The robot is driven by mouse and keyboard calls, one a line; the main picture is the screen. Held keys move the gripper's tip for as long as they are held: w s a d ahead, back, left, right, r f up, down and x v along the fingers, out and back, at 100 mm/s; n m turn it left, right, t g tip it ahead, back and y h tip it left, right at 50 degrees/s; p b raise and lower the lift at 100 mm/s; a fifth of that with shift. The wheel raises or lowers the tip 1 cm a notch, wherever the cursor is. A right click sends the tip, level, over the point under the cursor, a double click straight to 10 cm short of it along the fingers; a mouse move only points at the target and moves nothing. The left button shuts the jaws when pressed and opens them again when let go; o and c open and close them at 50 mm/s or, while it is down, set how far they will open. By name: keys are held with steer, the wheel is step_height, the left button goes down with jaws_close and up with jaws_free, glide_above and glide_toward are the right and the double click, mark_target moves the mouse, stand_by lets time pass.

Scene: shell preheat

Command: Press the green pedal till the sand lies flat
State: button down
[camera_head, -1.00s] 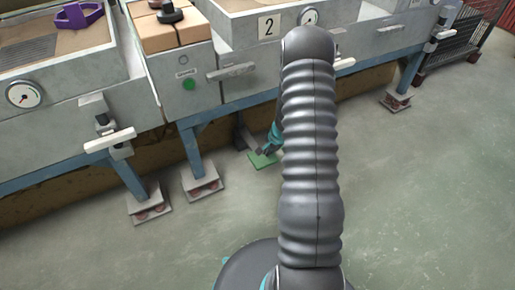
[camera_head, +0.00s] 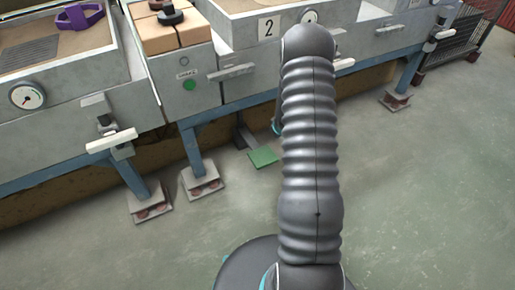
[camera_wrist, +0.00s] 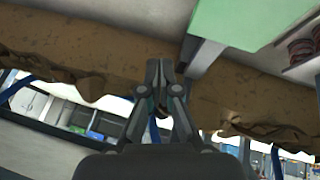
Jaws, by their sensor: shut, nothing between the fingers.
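The green pedal (camera_head: 263,157) is a flat plate near the floor under the bench, on the end of a dark lever. It shows large at the upper right of the wrist view (camera_wrist: 250,18). My gripper (camera_wrist: 160,68) is shut and empty, pointing beside the pedal and apart from it in that view. In the head view it is mostly hidden behind my arm. Brown sand (camera_head: 97,38) shows in the open box at the upper left, and a strip of it in box 2 (camera_head: 228,5). I cannot tell whether the sand is flat.
A purple piece (camera_head: 80,15) lies in the left box. A dark round piece (camera_head: 170,15) sits on tan blocks. Bench legs (camera_head: 193,155) on floor pads stand left of the pedal. A dark rack (camera_head: 462,40) stands upper right. The floor (camera_head: 420,190) at right is clear.

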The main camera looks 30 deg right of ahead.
mark_target(258, 149)
steer(key=w+a+r+n+t+y, duration=0.2)
steer(key=w+a+n+y, duration=0.1)
steer(key=a+n, duration=0.4)
steer(key=shift+w+a+r+n+t+y, duration=0.15)
steer(key=shift+w+r+n+t+y, duration=0.3)
steer(key=shift+n, duration=0.45)
steer(key=shift+s+f, duration=0.15)
steer(key=shift+f, duration=0.1)
steer(key=f+b, duration=0.3)
steer(key=f, duration=0.1)
steer(key=f+b, duration=0.4)
steer(key=shift+s+f, duration=0.2)
steer(key=shift+f, duration=0.05)
stand_by(0.6)
steer(key=shift+f+b, duration=0.45)
steer(key=shift+b, duration=0.1)
